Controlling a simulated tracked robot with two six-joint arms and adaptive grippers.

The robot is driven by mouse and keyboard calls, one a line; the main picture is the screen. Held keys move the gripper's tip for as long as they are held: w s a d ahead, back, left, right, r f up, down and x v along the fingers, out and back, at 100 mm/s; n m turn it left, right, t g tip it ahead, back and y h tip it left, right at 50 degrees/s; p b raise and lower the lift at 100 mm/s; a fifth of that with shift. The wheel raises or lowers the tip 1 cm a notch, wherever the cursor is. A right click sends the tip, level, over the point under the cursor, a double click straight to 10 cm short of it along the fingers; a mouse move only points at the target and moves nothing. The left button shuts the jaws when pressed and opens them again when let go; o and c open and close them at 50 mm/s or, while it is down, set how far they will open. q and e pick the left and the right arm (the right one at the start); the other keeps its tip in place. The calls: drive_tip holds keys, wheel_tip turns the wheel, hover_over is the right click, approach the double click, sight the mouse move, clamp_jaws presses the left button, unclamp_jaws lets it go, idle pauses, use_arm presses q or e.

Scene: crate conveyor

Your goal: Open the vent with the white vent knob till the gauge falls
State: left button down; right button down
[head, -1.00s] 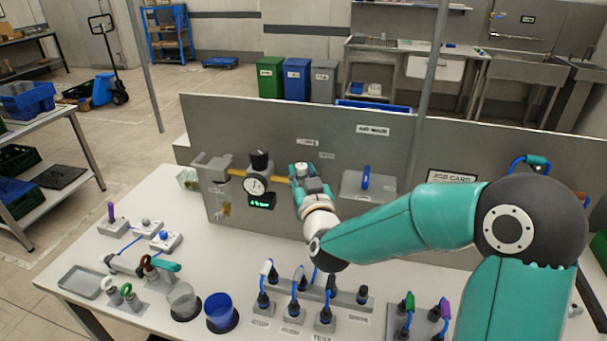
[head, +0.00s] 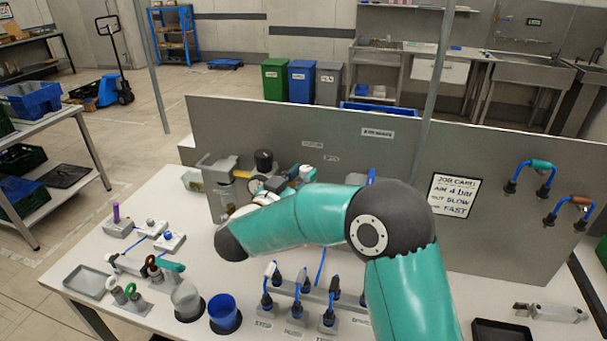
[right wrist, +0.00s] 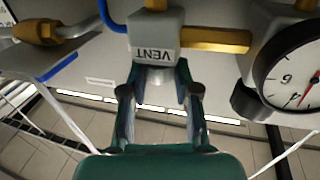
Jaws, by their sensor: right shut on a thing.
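The vent block (right wrist: 158,35), a grey housing marked VENT, sits at the top middle of the right wrist view. The white vent knob (right wrist: 160,77) sticks out of it, between the fingers of my right gripper (right wrist: 160,95), which is shut on it. In the head view my right gripper (head: 304,174) is at the vent, just right of the gauge, and mostly covers the knob. The round white gauge (right wrist: 292,75) with a red needle is partly cut off in the wrist view; its reading is unclear. My left gripper is not in view.
Brass pipe (right wrist: 215,40) runs between the vent block and gauge. A grey panel (head: 400,160) stands behind, with a job card (head: 455,195) on it. Blue and clear cups (head: 224,313), cable plugs and small blocks stand on the white table, under and left of my right arm.

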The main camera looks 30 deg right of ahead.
drive_tip(key=m+g+p, duration=0.1)
drive_tip(key=g, duration=0.1)
drive_tip(key=m+g+h+p, duration=0.1)
drive_tip(key=m+g, duration=0.1)
drive_tip(key=g, duration=0.1)
drive_tip(key=w+m+g+p, duration=0.1)
drive_tip(key=m+g, duration=0.1)
drive_tip(key=shift+a+r+h, duration=0.1)
drive_tip(key=shift+a+h, duration=0.05)
drive_tip(key=shift+h, duration=0.25)
drive_tip(key=shift+g, duration=0.4)
drive_tip(key=c, duration=0.8)
unclamp_jaws()
drive_tip(key=shift+c, duration=0.2)
wheel_tip(320, 180, up, 10)
drive_tip(key=shift+w, duration=0.1)
